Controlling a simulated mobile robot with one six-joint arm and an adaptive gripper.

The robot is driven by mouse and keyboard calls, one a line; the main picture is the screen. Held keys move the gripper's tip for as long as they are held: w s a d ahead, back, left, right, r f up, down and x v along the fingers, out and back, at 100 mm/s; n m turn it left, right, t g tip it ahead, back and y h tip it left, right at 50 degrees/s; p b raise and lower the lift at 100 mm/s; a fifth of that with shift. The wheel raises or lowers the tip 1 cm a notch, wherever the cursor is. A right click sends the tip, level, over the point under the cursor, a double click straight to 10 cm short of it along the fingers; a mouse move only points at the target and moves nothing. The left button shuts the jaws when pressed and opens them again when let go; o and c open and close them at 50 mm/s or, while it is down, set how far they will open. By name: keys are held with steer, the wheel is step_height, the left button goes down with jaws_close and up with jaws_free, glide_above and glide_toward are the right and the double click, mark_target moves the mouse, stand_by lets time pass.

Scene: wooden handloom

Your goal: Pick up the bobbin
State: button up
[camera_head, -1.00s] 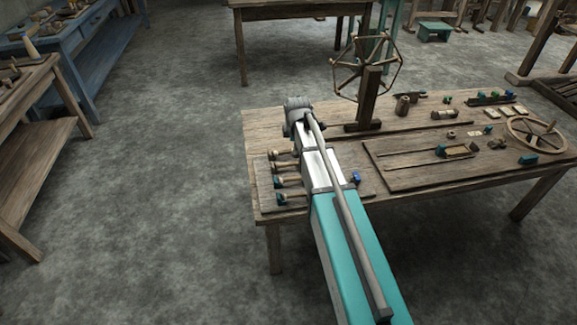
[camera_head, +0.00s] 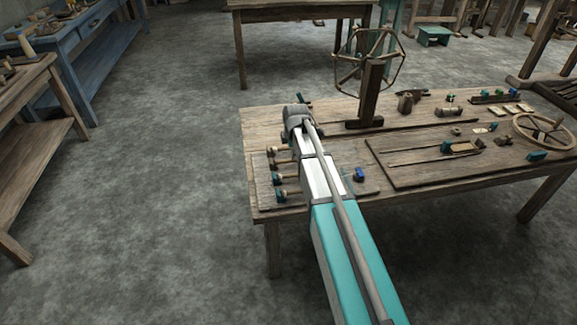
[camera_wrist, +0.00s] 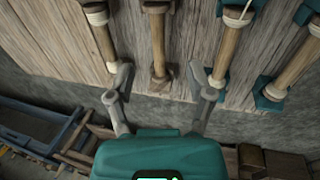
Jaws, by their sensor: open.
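Several wooden bobbins lie side by side on a plank board. In the wrist view, one bobbin (camera_wrist: 158,40) points its lower end into the gap between my fingers. Another bobbin (camera_wrist: 101,32) is just left of it, and one with pale thread and a teal end (camera_wrist: 229,40) is to its right. My gripper (camera_wrist: 160,74) is open and empty, its fingertips on either side of the middle bobbin's lower end. In the head view, bobbin ends (camera_head: 279,178) show left of my arm, which hides my fingers and part of the row.
The board (camera_head: 264,192) lies on the left end of a wooden table (camera_head: 262,124). A wooden winder (camera_head: 372,88) stands behind, and a board with small tools (camera_head: 405,178) lies to the right. A blue block (camera_head: 360,174) is right of my arm.

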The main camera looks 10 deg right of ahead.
mark_target(288, 161)
steer(key=shift+w+f+b, duration=0.15)
steer(key=shift+f+b, duration=0.15)
steer(key=shift+f, duration=0.25)
steer(key=shift+b+x, duration=2.45)
steer(key=shift+x, duration=0.1)
steer(key=shift+w+a, duration=0.1)
steer(key=shift+w, duration=0.05)
steer(key=c, duration=0.9)
